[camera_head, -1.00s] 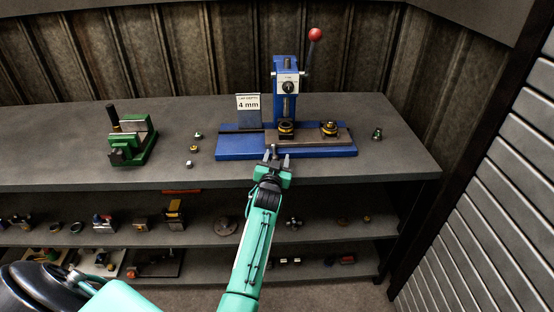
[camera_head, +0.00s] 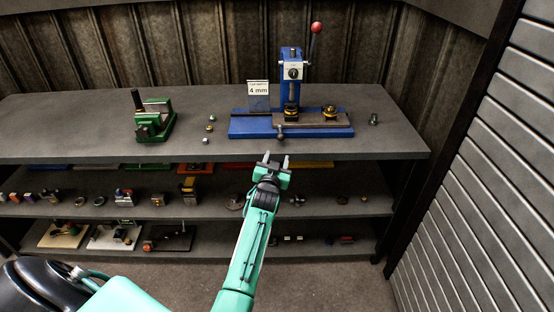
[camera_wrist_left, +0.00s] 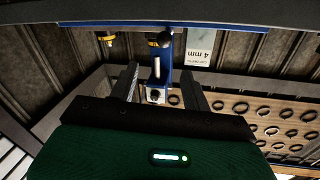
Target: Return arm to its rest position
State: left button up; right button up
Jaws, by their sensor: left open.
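My left gripper (camera_head: 275,160) is open and empty. It sits just in front of the workbench's (camera_head: 70,125) front edge, below the blue lathe press. The blue press (camera_head: 292,80) with a red-knobbed lever stands at the back right of the bench on a blue base. In the left wrist view the two open fingers (camera_wrist_left: 165,85) point toward the press (camera_wrist_left: 157,75), apart from it. My right gripper is not in view.
A green vise (camera_head: 154,122) stands on the bench to the left. A "4 mm" sign (camera_head: 258,90) is beside the press. Shelves with several small parts (camera_head: 185,190) lie below the bench. A slatted wall (camera_head: 480,190) is on the right. The floor (camera_head: 330,285) in front is open.

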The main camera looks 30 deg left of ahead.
pick_arm(q)
jog(key=s+d+f+m+g+h+p, duration=0.1)
jog(key=s+d+f+g+h, duration=0.15)
jog(key=s+f, duration=0.65)
jog(key=s+d+f+m+g+h, duration=0.1)
jog(key=s+d+f+g, duration=0.2)
jog(key=f, duration=1.2)
jog(key=s+d+f+m+g+h+p, duration=0.15)
jog(key=s+d+f, duration=0.4)
jog(key=f, duration=0.75)
jog(key=s+d+f+g, duration=0.1)
jog(key=s+f+g, duration=0.1)
jog(key=s+f, duration=0.7)
jog(key=s+d+f+g, duration=0.1)
jog(key=s+f+g, duration=0.3)
jog(key=s, duration=0.9)
jog(key=s+f+g, duration=0.1)
jog(key=s+f, duration=0.2)
jog(key=s, duration=0.9)
jog(key=s+a+f+g, duration=0.1)
jog(key=s+f, duration=0.3)
jog(key=s, duration=0.9)
jog(key=shift+s+g+h+p, duration=0.15)
jog(key=shift+g+h+p, duration=0.15)
jog(key=shift+g+h, duration=0.15)
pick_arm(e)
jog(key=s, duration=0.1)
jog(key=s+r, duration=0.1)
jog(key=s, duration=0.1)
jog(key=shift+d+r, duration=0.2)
